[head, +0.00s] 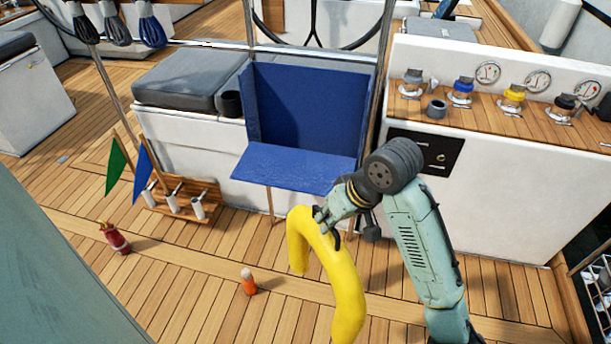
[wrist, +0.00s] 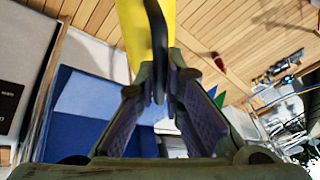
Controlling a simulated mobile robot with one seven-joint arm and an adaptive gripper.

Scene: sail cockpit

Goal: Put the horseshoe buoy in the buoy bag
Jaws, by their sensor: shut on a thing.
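The yellow horseshoe buoy (head: 343,275) hangs from my gripper (head: 325,218) in the head view, its arms pointing down above the deck. My gripper is shut on the dark strap at the buoy's top. In the wrist view the strap (wrist: 157,45) runs between the fingers (wrist: 163,90), with the yellow buoy (wrist: 133,30) beyond. The blue buoy bag (head: 305,110) is an open box shape with a front flap (head: 295,168) folded out flat. The buoy is in front of the bag and apart from it. The bag's blue panels also show in the wrist view (wrist: 85,125).
Grey cushions (head: 182,80) and a dark cup (head: 231,103) are left of the bag. A console with gauges and winches (head: 488,72) stands right. A wooden rack (head: 182,200) with flags, a red extinguisher-like item (head: 114,238) and an orange canister (head: 248,282) are on the deck.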

